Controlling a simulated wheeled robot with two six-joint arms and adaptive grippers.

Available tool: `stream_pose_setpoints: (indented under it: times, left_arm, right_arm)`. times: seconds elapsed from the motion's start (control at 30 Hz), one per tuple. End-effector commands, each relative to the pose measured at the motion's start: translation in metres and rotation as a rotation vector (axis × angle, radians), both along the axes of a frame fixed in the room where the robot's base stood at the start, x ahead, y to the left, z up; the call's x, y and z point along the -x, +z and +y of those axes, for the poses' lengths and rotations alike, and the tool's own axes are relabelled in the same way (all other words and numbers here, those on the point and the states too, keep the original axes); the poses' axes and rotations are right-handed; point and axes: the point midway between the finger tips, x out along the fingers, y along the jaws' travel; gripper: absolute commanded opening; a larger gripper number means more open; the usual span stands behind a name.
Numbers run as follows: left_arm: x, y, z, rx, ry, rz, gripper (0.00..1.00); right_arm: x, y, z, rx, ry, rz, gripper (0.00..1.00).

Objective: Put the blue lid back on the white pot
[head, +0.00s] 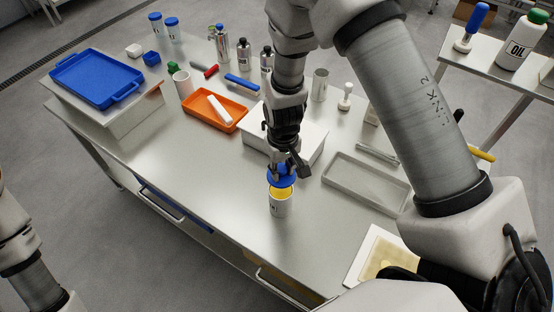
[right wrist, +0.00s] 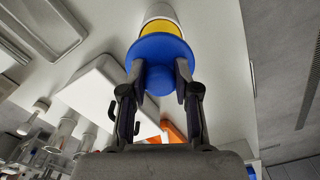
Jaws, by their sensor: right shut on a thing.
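The white pot (head: 281,204) stands upright near the front edge of the steel table, with yellow showing at its top. The blue lid (head: 281,181) is over the pot's mouth, covering its back part in the head view; yellow shows between lid and front rim. I cannot tell whether they touch. My right gripper (head: 286,170) is shut on the lid's knob from above. In the right wrist view the blue lid (right wrist: 160,50) sits between the fingers, with the pot (right wrist: 160,13) beyond it, partly hidden. My left gripper is out of view.
A white box (head: 307,147) stands just behind the pot, with an orange tray (head: 199,122) to its left. A grey tray (head: 360,185) and a white board (head: 366,250) lie to the right. Bottles and jars stand at the back. The table left of the pot is clear.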

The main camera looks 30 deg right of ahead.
Motion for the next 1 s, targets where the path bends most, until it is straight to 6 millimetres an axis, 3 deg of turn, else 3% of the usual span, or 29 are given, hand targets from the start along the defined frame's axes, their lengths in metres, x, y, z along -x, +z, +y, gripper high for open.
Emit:
stream_pose_setpoints:
  times: [0.33,0.5,1.0]
  left_arm:
    - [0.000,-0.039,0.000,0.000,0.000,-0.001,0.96]
    - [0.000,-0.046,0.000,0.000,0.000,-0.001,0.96]
    - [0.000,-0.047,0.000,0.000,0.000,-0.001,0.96]
  right_arm:
    - [0.000,-0.044,0.000,0.000,0.000,0.001,0.00]
    - [0.000,-0.056,0.000,0.000,0.000,0.000,0.00]
    - [0.000,-0.059,0.000,0.000,0.000,0.000,0.00]
